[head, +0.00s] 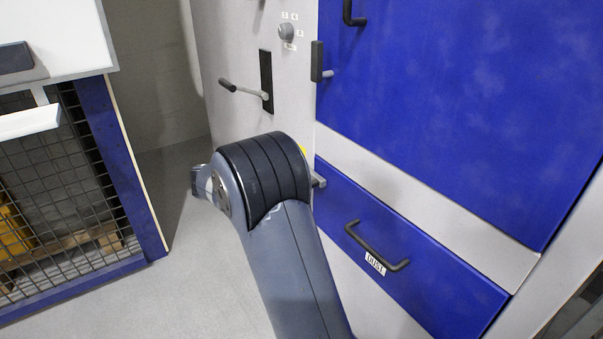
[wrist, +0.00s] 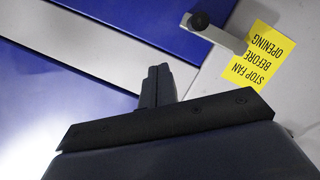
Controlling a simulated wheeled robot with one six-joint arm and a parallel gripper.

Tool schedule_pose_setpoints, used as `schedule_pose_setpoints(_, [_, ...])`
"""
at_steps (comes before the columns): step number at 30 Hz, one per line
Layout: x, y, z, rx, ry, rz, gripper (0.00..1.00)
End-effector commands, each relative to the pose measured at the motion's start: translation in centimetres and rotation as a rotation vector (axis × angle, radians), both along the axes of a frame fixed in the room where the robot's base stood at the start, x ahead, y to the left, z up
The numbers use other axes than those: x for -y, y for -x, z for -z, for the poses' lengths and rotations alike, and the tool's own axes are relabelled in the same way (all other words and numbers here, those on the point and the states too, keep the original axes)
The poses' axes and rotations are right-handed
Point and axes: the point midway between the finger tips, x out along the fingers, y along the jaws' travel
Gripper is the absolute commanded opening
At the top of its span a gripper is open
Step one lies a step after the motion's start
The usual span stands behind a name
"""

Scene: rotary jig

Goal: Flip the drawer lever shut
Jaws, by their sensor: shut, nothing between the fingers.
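The drawer lever (wrist: 222,35) is a short grey bar with a black knob at one end, at the upper right of the wrist view. Its knob end lies by the edge of the blue drawer (wrist: 125,18). In the head view only a small grey end of the lever (head: 319,181) shows beside my arm. The drawer (head: 415,272) there is blue, with a black handle and a "DUST" label, and looks flush with the cabinet. My gripper (wrist: 158,72) is shut and empty, below and left of the lever in the picture, apart from it. My arm hides it in the head view.
A yellow label (wrist: 258,55) reading "STOP FAN BEFORE OPENING" sits beside the lever. A large blue door (head: 450,100) is above the drawer. Another lever (head: 245,90) and a knob (head: 286,31) are on the grey side panel. A mesh-sided bench (head: 70,190) stands left; floor between is clear.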

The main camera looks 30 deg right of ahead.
Motion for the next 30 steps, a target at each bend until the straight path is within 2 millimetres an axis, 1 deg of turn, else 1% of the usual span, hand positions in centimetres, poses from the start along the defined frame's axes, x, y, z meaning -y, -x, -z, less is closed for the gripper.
schedule_pose_setpoints(1, [-1.2, 0.1, -0.7, -0.001, 0.0, -0.003, 0.0])
schedule_pose_setpoints(6, [-4.4, 0.5, -1.3, 0.0, -0.001, -0.001, 0.0])
schedule_pose_setpoints(9, [-5.6, 0.7, -1.5, 0.0, 0.0, 0.0, 0.0])
schedule_pose_setpoints(12, [-6.2, 0.8, -1.6, 0.001, 0.0, 0.002, 0.0])
schedule_pose_setpoints(16, [-6.5, 0.9, -1.6, 0.001, 0.0, 0.003, 0.0])
schedule_pose_setpoints(25, [-6.4, 0.9, -1.5, 0.001, 0.0, 0.003, 0.0])
schedule_pose_setpoints(28, [-5.9, 0.8, -1.3, 0.001, 0.0, 0.005, 0.0])
schedule_pose_setpoints(30, [-5.2, 0.7, -1.1, 0.001, 0.0, 0.005, 0.0])
